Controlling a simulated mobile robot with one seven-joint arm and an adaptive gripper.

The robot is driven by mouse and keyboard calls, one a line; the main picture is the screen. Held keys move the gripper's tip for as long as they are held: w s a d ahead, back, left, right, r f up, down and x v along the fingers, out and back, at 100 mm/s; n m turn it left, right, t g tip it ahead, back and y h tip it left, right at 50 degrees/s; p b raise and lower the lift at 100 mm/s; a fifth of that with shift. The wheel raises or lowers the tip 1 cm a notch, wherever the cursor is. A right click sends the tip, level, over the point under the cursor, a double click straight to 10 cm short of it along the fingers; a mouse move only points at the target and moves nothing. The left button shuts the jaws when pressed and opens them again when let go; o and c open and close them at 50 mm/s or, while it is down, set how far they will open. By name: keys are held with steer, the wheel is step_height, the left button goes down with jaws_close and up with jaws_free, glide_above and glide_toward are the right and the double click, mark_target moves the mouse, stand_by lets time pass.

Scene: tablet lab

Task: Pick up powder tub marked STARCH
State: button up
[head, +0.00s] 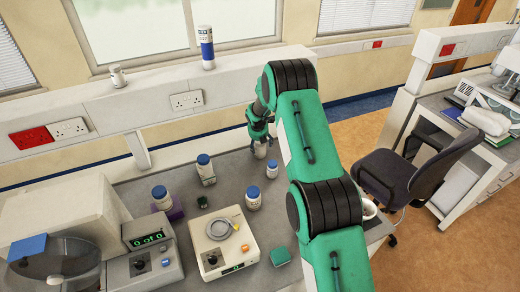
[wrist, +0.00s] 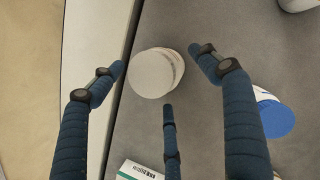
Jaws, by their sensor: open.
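A white-lidded tub (head: 261,150) stands on the grey bench near its back edge, below my gripper (head: 259,130). In the wrist view the white lid (wrist: 152,74) lies between the spread blue fingers of my gripper (wrist: 158,68), with a strip of its pale side showing. The gripper is open, and I cannot tell whether any finger touches the tub. Several blue-lidded tubs stand nearby, one at the back (head: 204,162), one at the right (head: 272,168) and one nearer the front (head: 253,194). No label is readable, so I cannot tell which is STARCH.
A blue-lidded tub (wrist: 275,115) stands right of the fingers in the wrist view. A white box (wrist: 138,171) is at the bottom. A balance-like device (head: 221,243) is on the bench. A white jar (head: 117,77) and a tall bottle (head: 207,50) stand on the ledge.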

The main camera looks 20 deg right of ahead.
steer(key=shift+p+x, duration=0.3)
steer(key=shift+x, duration=2.2)
steer(key=shift+a, duration=0.1)
steer(key=c, duration=1.3)
steer(key=shift+r, duration=0.15)
steer(key=shift+r+b, duration=0.35)
steer(key=shift+r, duration=4.5)
